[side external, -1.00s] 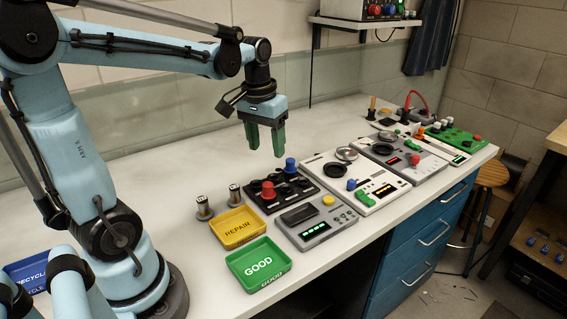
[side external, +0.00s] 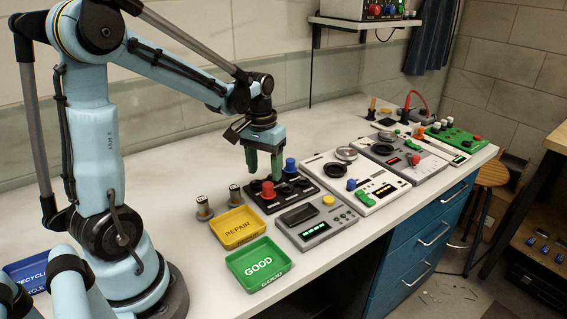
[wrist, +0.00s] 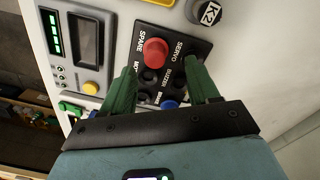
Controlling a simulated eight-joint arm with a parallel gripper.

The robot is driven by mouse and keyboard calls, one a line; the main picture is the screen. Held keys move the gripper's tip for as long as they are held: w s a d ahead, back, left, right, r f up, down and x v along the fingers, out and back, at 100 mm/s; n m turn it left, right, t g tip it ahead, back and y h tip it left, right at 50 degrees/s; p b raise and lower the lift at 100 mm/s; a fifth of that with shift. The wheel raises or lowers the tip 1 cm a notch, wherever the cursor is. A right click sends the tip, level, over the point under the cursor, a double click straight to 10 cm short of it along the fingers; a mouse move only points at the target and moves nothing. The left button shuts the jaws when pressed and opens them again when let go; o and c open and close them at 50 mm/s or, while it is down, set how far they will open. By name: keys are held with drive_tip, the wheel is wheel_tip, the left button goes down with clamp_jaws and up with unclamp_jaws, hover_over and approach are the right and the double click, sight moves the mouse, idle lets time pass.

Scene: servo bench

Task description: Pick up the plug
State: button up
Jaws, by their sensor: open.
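The red plug (side external: 268,191) stands in the black socket panel (side external: 309,191), at the end nearer the trays. In the wrist view the red plug (wrist: 155,51) sits by the SPARE label, ahead of and between the fingertips. The blue plug (side external: 291,165) stands farther along the panel. In the wrist view the blue plug (wrist: 170,104) is partly hidden by my gripper's body. My gripper (side external: 264,173) hangs above the panel, pointing down, with its green fingers apart and nothing between them. It also shows in the wrist view (wrist: 163,86).
The yellow REPAIR tray (side external: 238,228) and green GOOD tray (side external: 259,264) stand left of the panel. Metal spools (side external: 204,208) stand behind. A grey device (side external: 316,227) lies in front of the panel. More devices fill the bench to the right.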

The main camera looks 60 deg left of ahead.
sight(268, 184)
drive_tip(key=f, duration=0.3)
drive_tip(key=shift+w+d+f, duration=0.15)
drive_tip(key=shift+d, duration=0.2)
drive_tip(key=shift+f, duration=0.75)
clamp_jaws()
drive_tip(key=shift+r, duration=0.1)
